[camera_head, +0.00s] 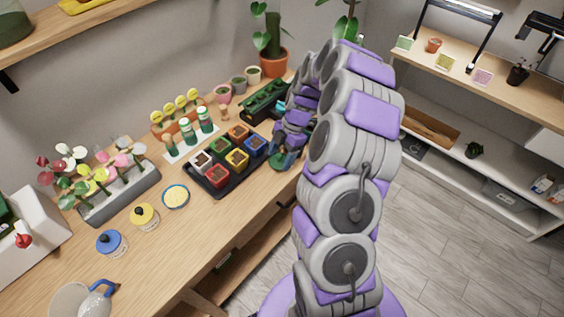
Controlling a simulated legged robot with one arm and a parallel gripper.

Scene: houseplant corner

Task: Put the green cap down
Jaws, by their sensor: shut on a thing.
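My gripper (284,153) is small in the picture, low over the right part of the workbench, just right of the black tray. It is shut on a small dark green thing (279,163), which looks like the green cap. I cannot tell whether it touches the bench. My arm hides part of the bench's right side.
The black tray (226,192) holds several coloured pots. A dark green planter (263,100) stands behind it. Bare bench (205,232) lies in front of the tray.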

